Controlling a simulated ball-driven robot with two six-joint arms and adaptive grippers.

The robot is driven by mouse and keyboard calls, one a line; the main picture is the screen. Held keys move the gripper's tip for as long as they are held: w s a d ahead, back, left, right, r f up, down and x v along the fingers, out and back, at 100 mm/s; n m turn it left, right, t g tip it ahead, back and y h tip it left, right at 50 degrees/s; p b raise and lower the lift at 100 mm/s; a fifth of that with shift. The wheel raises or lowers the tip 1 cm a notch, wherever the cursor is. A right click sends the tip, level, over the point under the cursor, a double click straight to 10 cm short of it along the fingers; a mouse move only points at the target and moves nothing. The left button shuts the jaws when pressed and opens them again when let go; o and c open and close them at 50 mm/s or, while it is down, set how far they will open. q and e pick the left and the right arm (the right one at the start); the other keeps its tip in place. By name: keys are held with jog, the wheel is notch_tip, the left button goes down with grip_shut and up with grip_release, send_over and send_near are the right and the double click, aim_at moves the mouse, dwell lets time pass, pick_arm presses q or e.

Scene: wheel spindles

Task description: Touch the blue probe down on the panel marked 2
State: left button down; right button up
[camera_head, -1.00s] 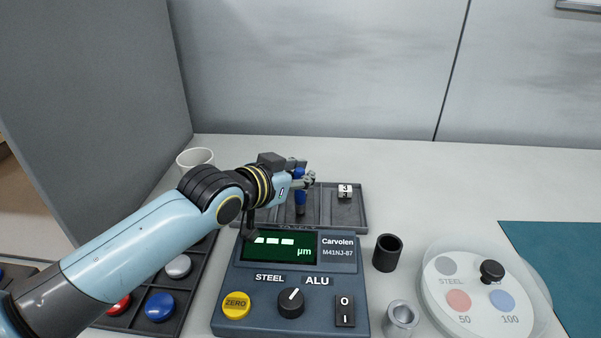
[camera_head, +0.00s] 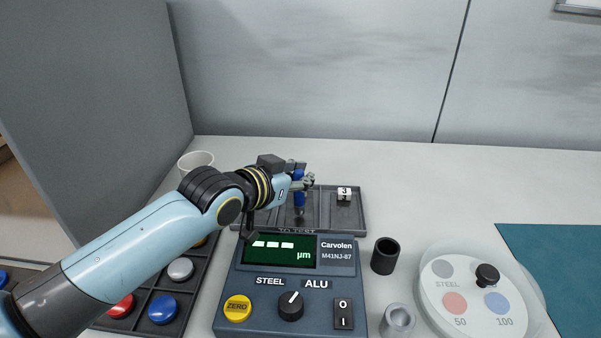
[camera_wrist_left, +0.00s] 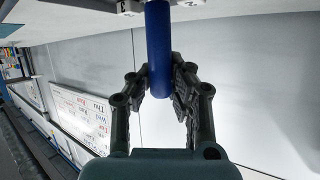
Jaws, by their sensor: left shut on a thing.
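My left gripper (camera_head: 303,182) is shut on the blue probe (camera_head: 299,200), a slim blue rod held upright over the dark tray behind the gauge. In the left wrist view the fingers (camera_wrist_left: 160,78) close on both sides of the probe (camera_wrist_left: 158,40); its far end runs out of the top edge. A small white block marked 3 (camera_head: 344,193) sits in the tray's right compartment. In the wrist view, white marked blocks are cut by the top edge, and the one to the right (camera_wrist_left: 187,4) seems to bear a 2. In the head view no panel marked 2 shows. My right gripper is not in view.
The gauge (camera_head: 268,278) stands in front of the compartment tray (camera_head: 357,222). A black cup (camera_head: 385,256), a metal cup (camera_head: 397,320) and a round disc plate (camera_head: 440,310) stand to the right. A white mug (camera_head: 196,162) stands behind my arm; coloured discs lie in a tray at left.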

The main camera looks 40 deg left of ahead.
pick_arm(q)
jog(key=shift+w+r+p, duration=0.1)
jog(key=shift+r+p, duration=2.7)
jog(key=shift+r, duration=0.3)
